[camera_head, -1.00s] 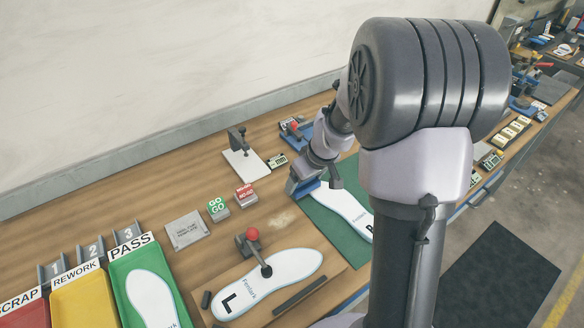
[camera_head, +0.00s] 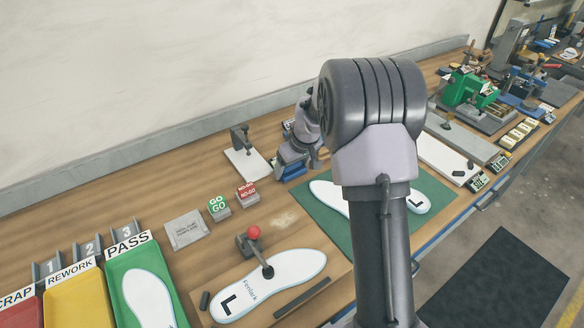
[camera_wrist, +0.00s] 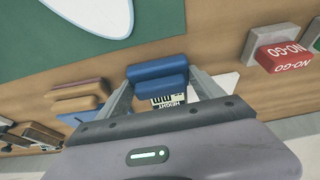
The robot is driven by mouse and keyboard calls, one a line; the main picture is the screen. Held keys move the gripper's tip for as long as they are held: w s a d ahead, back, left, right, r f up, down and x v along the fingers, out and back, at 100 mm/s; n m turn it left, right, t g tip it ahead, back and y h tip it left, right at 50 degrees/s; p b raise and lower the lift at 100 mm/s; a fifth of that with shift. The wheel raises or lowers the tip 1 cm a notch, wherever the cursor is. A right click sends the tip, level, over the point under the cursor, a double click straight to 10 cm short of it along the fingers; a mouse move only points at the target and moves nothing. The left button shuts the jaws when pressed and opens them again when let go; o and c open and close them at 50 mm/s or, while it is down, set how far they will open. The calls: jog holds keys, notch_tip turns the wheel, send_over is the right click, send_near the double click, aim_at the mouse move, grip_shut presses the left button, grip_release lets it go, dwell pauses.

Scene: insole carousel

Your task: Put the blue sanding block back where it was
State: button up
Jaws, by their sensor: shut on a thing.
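My gripper (camera_wrist: 157,88) is shut on the blue sanding block (camera_wrist: 157,78), which sits crosswise between its fingers in the wrist view. In the head view the block (camera_head: 293,171) shows below my gripper at the back of the bench, behind the green mat (camera_head: 325,228). I cannot tell whether it touches the bench top. A tan-brown block (camera_wrist: 80,97) with a blue piece by it lies to the left in the wrist view. A small HEIGHT label (camera_wrist: 172,101) shows just beyond the held block.
A white-based stand (camera_head: 245,165) stands left of my gripper. The red NO-GO block (camera_head: 246,194) and green GO block (camera_head: 219,208) are nearer. White insoles (camera_head: 418,203) lie on the mat, partly hidden by my arm. A red-knobbed clamp (camera_head: 253,234) holds an insole in front.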

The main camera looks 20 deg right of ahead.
jog(key=o, duration=1.8)
jog(key=shift+f, duration=0.1)
jog(key=shift+c, duration=0.2)
jog(key=s+a+r+p, duration=0.1)
jog(key=s+r, duration=0.2)
jog(key=r, duration=0.3)
jog(key=s+a+r+m+p, duration=0.1)
jog(key=s+a+r+p, duration=0.15)
jog(key=r, duration=0.35)
jog(key=s+a+r+p, duration=0.1)
jog(key=s+r, duration=0.2)
jog(key=r, duration=0.3)
jog(key=s+a+r+m, duration=0.2)
jog(key=s+a, duration=0.2)
jog(key=s, duration=0.4)
jog(key=s+a+r+m+t, duration=0.1)
jog(key=s+a, duration=0.2)
jog(key=s, duration=0.6)
jog(key=s+a+r+m+y, duration=0.1)
jog(key=s+a, duration=0.3)
jog(key=s, duration=0.4)
jog(key=shift+s+a+r+m+t, duration=0.15)
jog(key=shift+a+r+m+t, duration=0.15)
jog(key=shift+r+m, duration=0.5)
jog(key=shift+s, duration=0.1)
